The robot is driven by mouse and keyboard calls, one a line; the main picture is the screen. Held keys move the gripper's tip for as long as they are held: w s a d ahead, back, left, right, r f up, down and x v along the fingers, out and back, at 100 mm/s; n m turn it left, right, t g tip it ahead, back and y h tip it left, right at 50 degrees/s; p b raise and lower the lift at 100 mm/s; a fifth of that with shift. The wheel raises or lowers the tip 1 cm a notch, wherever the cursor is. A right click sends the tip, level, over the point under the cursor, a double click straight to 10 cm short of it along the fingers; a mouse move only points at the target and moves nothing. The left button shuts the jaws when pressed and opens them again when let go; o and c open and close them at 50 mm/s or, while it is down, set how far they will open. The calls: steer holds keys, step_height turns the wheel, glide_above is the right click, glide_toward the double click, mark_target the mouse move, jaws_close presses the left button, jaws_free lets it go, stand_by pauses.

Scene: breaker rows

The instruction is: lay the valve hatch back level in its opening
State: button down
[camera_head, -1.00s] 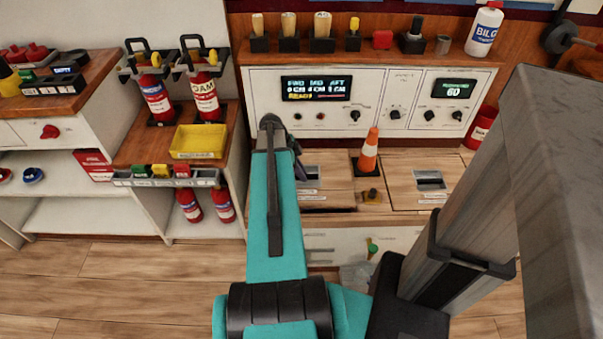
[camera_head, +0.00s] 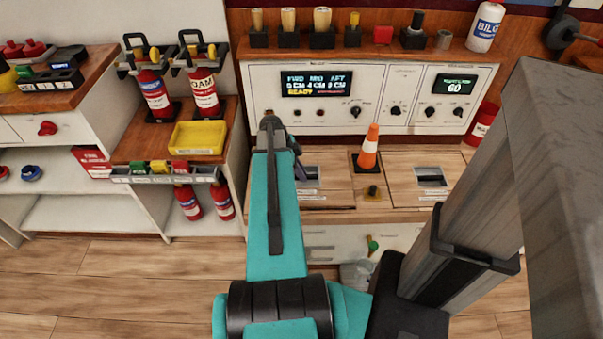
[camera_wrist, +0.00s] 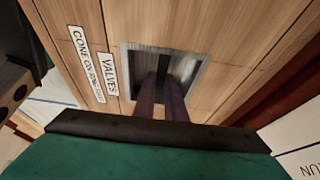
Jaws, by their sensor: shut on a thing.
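The valve hatch (camera_head: 333,190) is a light wood panel in the bench top, left of the orange cone. In the wrist view the hatch (camera_wrist: 205,30) carries a VALVES label (camera_wrist: 109,78) and a square metal-framed pull recess (camera_wrist: 188,62). My gripper (camera_wrist: 165,88) has its dark purple fingers down in that recess, shut on the dark pull bar (camera_wrist: 163,63). In the head view my gripper (camera_head: 298,168) is partly hidden by my teal arm. The hatch looks level or nearly level with the surrounding top; its left part is hidden by my arm.
The control panel (camera_head: 380,85) rises behind.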

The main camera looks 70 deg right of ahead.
steer(key=shift+f+b, duration=0.45)
steer(key=shift+f, duration=0.3)
steer(key=c, duration=1.7)
jaws_free()
steer(key=shift+f, duration=0.15)
steer(key=p+v, duration=0.1)
steer(key=v, duration=1.3)
steer(key=shift+s, duration=0.1)
